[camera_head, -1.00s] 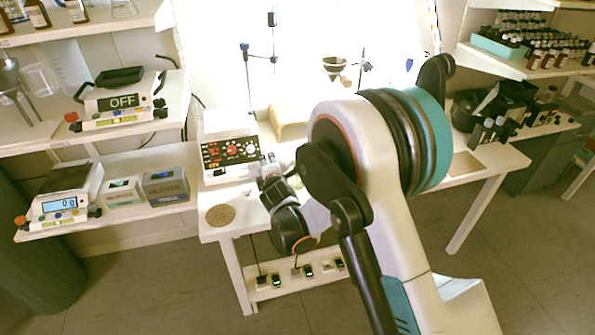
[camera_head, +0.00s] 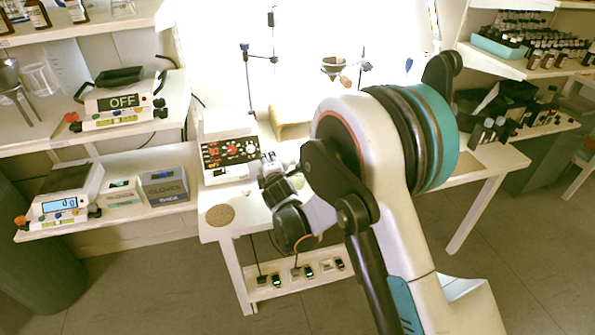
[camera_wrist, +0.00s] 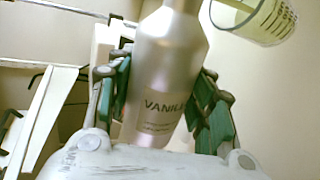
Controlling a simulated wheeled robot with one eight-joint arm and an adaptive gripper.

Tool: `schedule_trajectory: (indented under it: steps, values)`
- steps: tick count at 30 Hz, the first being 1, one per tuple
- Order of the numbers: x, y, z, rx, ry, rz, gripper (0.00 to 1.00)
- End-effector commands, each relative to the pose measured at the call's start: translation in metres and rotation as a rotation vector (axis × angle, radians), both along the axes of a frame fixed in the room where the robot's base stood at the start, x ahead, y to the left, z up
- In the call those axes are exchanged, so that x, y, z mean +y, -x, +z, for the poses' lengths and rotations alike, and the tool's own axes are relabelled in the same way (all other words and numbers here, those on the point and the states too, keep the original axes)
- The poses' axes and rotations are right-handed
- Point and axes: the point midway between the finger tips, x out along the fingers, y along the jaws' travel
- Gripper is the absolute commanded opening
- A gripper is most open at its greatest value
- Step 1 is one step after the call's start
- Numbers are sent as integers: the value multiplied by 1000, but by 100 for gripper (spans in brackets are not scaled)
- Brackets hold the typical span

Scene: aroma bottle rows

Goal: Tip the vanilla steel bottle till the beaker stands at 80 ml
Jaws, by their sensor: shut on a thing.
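The vanilla steel bottle (camera_wrist: 170,62) is a silver bottle with a "VANILLA" label, the end of the word cut off by my finger. In the wrist view my gripper (camera_wrist: 165,95) is shut on it, with green-padded fingers on both sides of its body. The beaker (camera_wrist: 262,18) shows at the top right of the wrist view, clear with dark graduation marks and partly cut off by the frame. It is apart from the bottle's body; the bottle's mouth is out of frame. The liquid level cannot be read. In the head view my gripper (camera_head: 272,172) is over the white table, and the bottle cannot be made out.
The white table (camera_head: 219,232) holds a control box (camera_head: 230,155) with red displays and a round cork mat (camera_head: 220,215). Lab stands are at the back. Dark bottles fill the right shelves.

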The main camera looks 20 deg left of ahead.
Motion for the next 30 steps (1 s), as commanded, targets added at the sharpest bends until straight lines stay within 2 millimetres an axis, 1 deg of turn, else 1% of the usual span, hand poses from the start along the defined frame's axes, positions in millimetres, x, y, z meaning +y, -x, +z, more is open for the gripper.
schedule_trajectory:
  steps: [26, 30]
  values:
    - [0, 0, 1, 3, -5, 1, 15]
    - [3, 2, -1, -33, 56, 2, 15]
